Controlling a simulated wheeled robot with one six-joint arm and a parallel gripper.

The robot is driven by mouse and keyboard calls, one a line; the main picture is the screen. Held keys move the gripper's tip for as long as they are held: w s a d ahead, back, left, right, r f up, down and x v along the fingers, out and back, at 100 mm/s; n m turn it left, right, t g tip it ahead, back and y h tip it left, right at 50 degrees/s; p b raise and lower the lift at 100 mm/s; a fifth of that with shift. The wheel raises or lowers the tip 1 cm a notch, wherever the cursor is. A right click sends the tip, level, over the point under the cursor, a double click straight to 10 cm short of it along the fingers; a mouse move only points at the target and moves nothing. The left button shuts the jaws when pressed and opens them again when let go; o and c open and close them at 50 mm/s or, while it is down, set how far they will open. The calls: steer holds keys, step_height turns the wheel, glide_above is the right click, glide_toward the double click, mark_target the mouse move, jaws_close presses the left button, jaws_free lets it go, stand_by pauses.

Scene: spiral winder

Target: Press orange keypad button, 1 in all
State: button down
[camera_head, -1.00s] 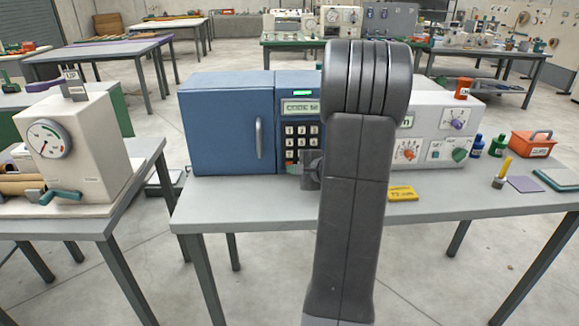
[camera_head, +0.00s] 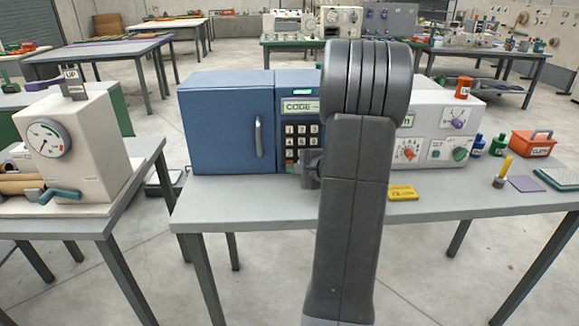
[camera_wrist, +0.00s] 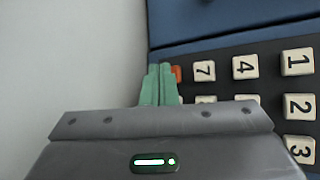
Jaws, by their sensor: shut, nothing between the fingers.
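The dark keypad (camera_head: 316,143) with pale keys is on the blue cabinet, below a lit display (camera_head: 300,107) that begins with "CODE". In the wrist view the keypad (camera_wrist: 224,88) appears turned sideways, with keys 7, 4 and 1 in one row. The orange button (camera_wrist: 177,73) is at the end of that row beside the 7, partly hidden by my green fingers. My gripper (camera_wrist: 157,82) is shut and empty, its tips overlapping the button's edge in view. I cannot tell whether they touch it. My gripper also shows at the keypad's lower part in the head view (camera_head: 295,168).
The blue cabinet door has a grey handle (camera_head: 258,137) left of the keypad. A white panel with knobs (camera_head: 440,125) stands at right. A yellow block (camera_head: 403,193) lies on the grey table (camera_head: 250,205). The table's front left is clear.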

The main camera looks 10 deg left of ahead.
steer(key=shift+s+d, duration=0.2)
steer(key=shift+s, duration=0.35)
steer(key=shift+s+d+b, duration=0.2)
steer(key=shift+s+b, duration=0.25)
steer(key=shift+s, duration=0.35)
steer(key=shift+s+d+b, duration=0.25)
steer(key=shift+s+b, duration=0.15)
steer(key=shift+s, duration=0.4)
steer(key=shift+s+d+b, duration=0.2)
steer(key=shift+s+b, duration=0.25)
steer(key=shift+s, duration=0.35)
steer(key=shift+w, duration=0.1)
steer(key=shift+w+a+r+p, duration=0.1)
steer(key=shift+w+a+p, duration=0.1)
steer(key=shift+w+p, duration=0.4)
steer(key=shift+w+r+p, duration=0.1)
steer(key=shift+w+p, duration=0.15)
steer(key=shift+p, duration=0.1)
steer(key=shift+s+r+p, duration=0.1)
steer(key=shift+p, duration=0.85)
